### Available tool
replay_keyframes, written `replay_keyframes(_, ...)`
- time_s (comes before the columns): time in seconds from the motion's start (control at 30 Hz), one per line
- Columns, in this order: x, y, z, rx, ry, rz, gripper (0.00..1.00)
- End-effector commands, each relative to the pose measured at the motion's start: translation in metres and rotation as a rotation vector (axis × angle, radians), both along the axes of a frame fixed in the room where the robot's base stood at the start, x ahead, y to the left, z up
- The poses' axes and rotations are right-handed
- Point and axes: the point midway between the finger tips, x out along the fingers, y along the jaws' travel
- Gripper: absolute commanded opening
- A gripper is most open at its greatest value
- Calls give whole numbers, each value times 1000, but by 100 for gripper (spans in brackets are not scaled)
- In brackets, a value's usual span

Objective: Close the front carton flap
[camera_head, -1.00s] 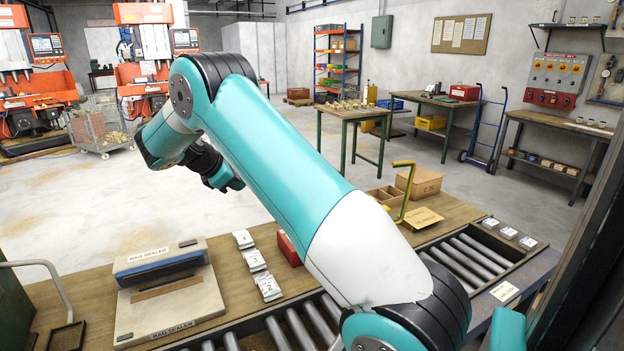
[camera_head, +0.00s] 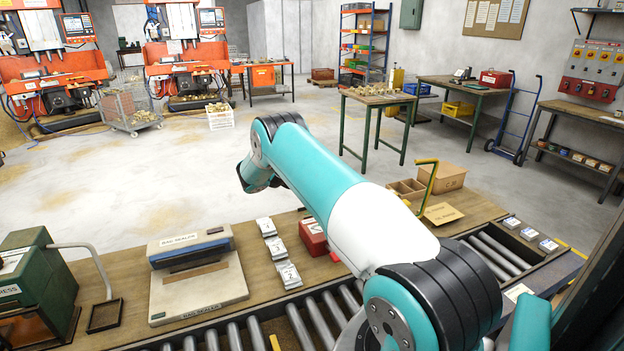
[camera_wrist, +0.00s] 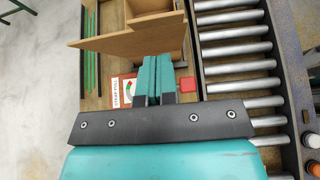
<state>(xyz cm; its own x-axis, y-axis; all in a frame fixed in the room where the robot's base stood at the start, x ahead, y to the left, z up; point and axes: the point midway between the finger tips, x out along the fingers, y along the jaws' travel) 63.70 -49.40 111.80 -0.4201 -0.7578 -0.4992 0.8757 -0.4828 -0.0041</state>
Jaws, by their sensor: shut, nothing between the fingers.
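In the wrist view, my gripper (camera_wrist: 152,78) is shut and empty, its two teal fingers side by side. A brown carton (camera_wrist: 148,6) lies beyond the fingertips at the top of the picture, with its inside partly in view. A brown flap (camera_wrist: 125,40) stands out from its near side, just above the fingertips. I cannot tell whether the fingers touch the flap. In the head view, my arm hides the gripper. A brown box (camera_head: 442,177) and a flat brown panel (camera_head: 442,213) show right of the arm, but I cannot tell whether they belong to this carton.
A roller conveyor (camera_wrist: 238,63) runs right of the gripper. A red block (camera_wrist: 187,85) and a printed card (camera_wrist: 122,92) lie close to the fingers. Green rails (camera_wrist: 91,50) are at the left. A bag sealer (camera_head: 195,270) and a green press (camera_head: 35,280) stand left on the bench.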

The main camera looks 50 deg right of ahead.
Motion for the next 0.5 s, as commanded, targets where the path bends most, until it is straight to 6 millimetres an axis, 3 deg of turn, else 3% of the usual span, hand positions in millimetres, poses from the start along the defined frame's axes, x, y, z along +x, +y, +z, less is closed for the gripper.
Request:
replay_keyframes(0.03,-4,-7,11,-1,-3,-3,0)
replay_keyframes(0.2,-11,-22,12,-2,-3,-1,0)
replay_keyframes(0.5,-13,-26,10,-1,-4,0,0)
